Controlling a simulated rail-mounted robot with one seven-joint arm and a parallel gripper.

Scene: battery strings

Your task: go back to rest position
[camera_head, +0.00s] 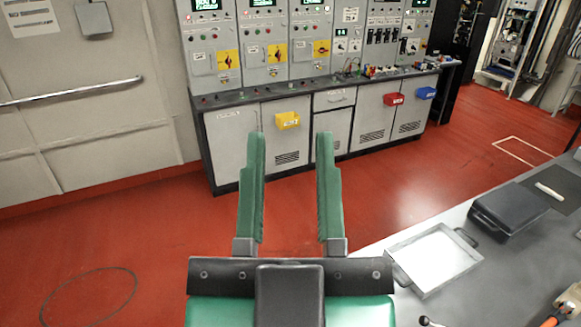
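My gripper (290,165) is in the lower middle of the head view, its two long green fingers pointing away over the red floor. The fingers stand wide apart and parallel, with only floor and the distant cabinets visible between them. It holds nothing and touches nothing in view. The gripper's dark mounting plate and green body fill the bottom middle of the picture.
A grey table (520,265) at lower right bears a white tray (436,259), a black case (511,209) and an orange-black tool (559,314). Control cabinets (235,135) with yellow (288,121), red (393,99) and blue (427,93) bins line the back. Red floor (150,240) is open at left.

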